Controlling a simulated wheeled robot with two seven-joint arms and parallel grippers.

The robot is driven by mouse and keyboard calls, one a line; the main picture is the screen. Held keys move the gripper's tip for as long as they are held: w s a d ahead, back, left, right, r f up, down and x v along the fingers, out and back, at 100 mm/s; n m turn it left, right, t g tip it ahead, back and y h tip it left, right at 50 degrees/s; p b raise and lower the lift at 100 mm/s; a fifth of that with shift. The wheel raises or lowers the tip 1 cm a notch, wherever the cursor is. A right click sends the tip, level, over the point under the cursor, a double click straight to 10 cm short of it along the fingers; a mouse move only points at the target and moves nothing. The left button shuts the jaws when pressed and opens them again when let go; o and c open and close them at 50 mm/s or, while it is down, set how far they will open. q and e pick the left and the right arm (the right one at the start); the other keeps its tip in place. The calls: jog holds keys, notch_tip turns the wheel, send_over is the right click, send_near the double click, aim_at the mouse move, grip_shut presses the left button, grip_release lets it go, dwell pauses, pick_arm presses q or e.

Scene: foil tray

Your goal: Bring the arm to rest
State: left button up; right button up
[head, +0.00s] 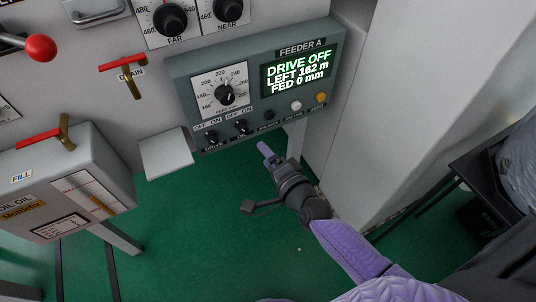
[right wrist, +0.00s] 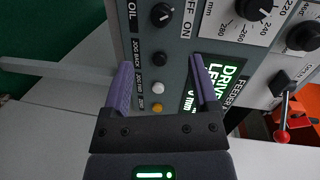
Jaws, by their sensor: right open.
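My right arm comes in from the lower right in the head view, with a purple forearm sleeve. Its right gripper (head: 267,152) is just below the lower edge of the grey FEEDER A panel (head: 183,68). In the right wrist view the right gripper (right wrist: 160,62) has its two purple fingers spread, with nothing between them. The panel lies beyond the fingers and I see no contact, though the exact gap cannot be told. The panel's display (head: 298,70) reads DRIVE OFF, LEFT 162 m, FED 0 mm. My left gripper is not in view.
The panel carries a round dial (head: 226,95), small knobs and buttons. FAR (head: 171,20) and NEAR dials sit above it. An oil box (head: 60,180) with a red-handled valve stands at left. A pale column (head: 385,110) rises to the right. Green floor is open below.

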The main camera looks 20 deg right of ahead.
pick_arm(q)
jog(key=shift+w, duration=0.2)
pick_arm(e)
jog(key=s+d+f+n+g+h+p, duration=0.15)
jog(key=s+f+n+g+p, duration=0.55)
jog(key=s+f, duration=0.8)
pick_arm(q)
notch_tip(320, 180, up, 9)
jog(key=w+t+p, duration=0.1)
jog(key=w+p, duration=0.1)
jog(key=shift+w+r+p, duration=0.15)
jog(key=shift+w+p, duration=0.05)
jog(key=shift+p, duration=0.2)
pick_arm(e)
jog(key=s+d+f+n+g, duration=0.1)
jog(key=s+n+g, duration=0.3)
jog(key=s, duration=1)
jog(key=s+d+f+n+g+h, duration=0.1)
jog(key=s+n+g, duration=0.4)
jog(key=s, duration=1)
jog(key=shift+d+f+n+g, duration=0.3)
jog(key=shift+d+f+n, duration=0.25)
jog(key=shift+d+n, duration=0.3)
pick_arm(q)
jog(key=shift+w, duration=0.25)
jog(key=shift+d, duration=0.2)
